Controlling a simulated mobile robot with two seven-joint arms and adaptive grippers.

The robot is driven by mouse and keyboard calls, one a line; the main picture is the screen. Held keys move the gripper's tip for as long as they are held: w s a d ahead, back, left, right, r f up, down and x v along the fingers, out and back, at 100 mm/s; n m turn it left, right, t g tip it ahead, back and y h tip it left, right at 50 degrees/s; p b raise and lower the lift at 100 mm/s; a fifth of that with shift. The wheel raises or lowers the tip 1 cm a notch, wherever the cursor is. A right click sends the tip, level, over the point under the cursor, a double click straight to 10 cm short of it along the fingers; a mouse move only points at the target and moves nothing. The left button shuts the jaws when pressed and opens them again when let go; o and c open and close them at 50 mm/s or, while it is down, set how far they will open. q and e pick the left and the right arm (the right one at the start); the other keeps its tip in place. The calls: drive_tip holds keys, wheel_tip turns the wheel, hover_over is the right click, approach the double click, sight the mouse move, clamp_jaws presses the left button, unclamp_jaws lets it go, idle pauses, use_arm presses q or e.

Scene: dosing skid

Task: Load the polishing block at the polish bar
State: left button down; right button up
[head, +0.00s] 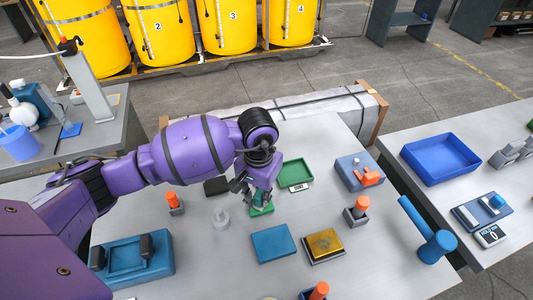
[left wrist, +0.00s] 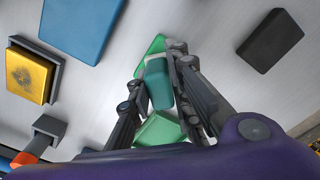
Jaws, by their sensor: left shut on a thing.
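My left gripper (head: 262,190) points down over the table, its fingers closed on a teal block (left wrist: 158,85), which I take as the polishing block. In the head view the block is mostly hidden by the fingers. A flat bright green piece (head: 262,210), likely the polish bar, lies right below the gripper; its edge shows beyond the block in the left wrist view (left wrist: 154,46). I cannot tell whether the block touches it. A shallow green tray (head: 294,173) with a small display stands just behind and to the right. My right gripper is not in view.
A blue plate (head: 272,243) and a yellow block on a dark base (head: 324,244) lie nearer. A dark block (head: 216,186), a grey weight-like piece (head: 221,219) and orange-handled tools (head: 174,202) stand around. A blue fixture (head: 132,262) is at front left.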

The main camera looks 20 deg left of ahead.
sight(260, 192)
drive_tip(key=shift+s+f, duration=0.2)
idle(1.2)
use_arm(q)
wheel_tip(260, 192, up, 2)
drive_tip(key=shift+w+r, duration=0.1)
drive_tip(key=shift+r+p, duration=0.95)
drive_tip(key=shift+r, duration=1.55)
use_arm(e)
drive_tip(key=shift+t, duration=0.4)
drive_tip(key=w+r, duration=0.2)
drive_tip(key=r, duration=0.1)
drive_tip(key=shift+w+r, duration=0.3)
drive_tip(key=shift+w, duration=0.05)
